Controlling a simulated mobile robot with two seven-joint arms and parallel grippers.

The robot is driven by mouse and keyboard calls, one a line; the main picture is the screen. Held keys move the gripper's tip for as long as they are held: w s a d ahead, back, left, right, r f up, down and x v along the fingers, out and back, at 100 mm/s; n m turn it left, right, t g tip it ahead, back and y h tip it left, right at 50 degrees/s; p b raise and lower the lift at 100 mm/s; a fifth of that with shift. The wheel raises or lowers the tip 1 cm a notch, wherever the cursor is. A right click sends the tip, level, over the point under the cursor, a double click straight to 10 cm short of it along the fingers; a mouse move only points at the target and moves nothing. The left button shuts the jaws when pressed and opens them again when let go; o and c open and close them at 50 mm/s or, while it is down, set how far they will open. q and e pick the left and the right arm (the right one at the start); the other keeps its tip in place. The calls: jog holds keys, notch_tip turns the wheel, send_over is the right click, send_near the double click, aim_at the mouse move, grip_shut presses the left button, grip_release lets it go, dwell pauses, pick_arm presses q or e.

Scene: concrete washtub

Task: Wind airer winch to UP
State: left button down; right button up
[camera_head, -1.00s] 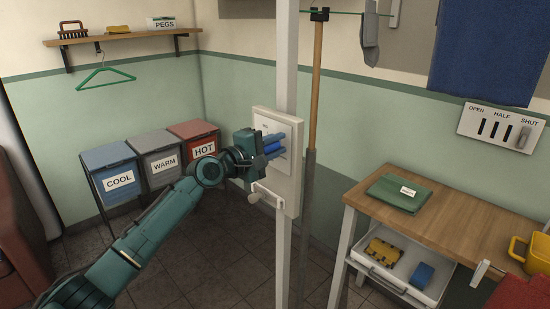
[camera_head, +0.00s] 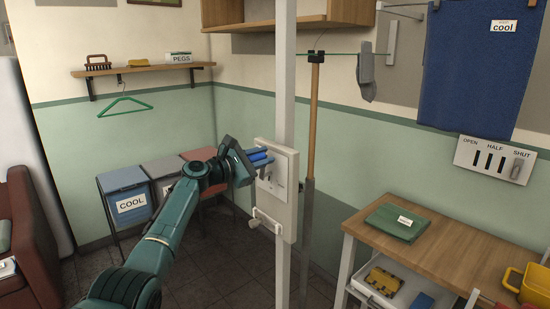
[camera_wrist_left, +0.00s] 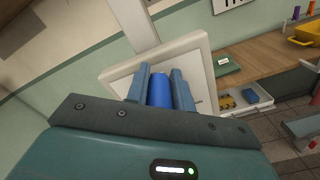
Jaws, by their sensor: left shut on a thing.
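The winch is a pale panel (camera_head: 286,220) fixed on a white upright post. Its blue cylindrical handle (camera_head: 261,156) stands out at the panel's upper left. My left gripper (camera_head: 262,158) is shut on this handle, with its fingers on either side. In the left wrist view the blue handle (camera_wrist_left: 160,89) lies between the two fingers, in front of the pale panel (camera_wrist_left: 192,47). My gripper hides part of the panel's face, and any UP mark on it is not readable.
A white bar with a knob (camera_head: 265,221) sits at the panel's lower left. A wooden pole (camera_head: 314,120) stands just right of the post. Lidded bins (camera_head: 125,190) stand behind my left arm. A wooden table (camera_head: 445,235) with an open drawer is at right.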

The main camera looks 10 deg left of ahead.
pick_arm(q)
jog(key=shift+w+a+r+n+p, duration=0.3)
jog(key=shift+w+a+n, duration=0.15)
jog(key=shift+a+n, duration=0.4)
jog(key=c, duration=1.7)
grip_release()
jog(key=o, duration=0.4)
jog(key=shift+f, duration=0.3)
jog(key=shift+o, duration=0.2)
jog(key=shift+d, duration=0.1)
jog(key=shift+s, duration=0.1)
jog(key=v, duration=1.3)
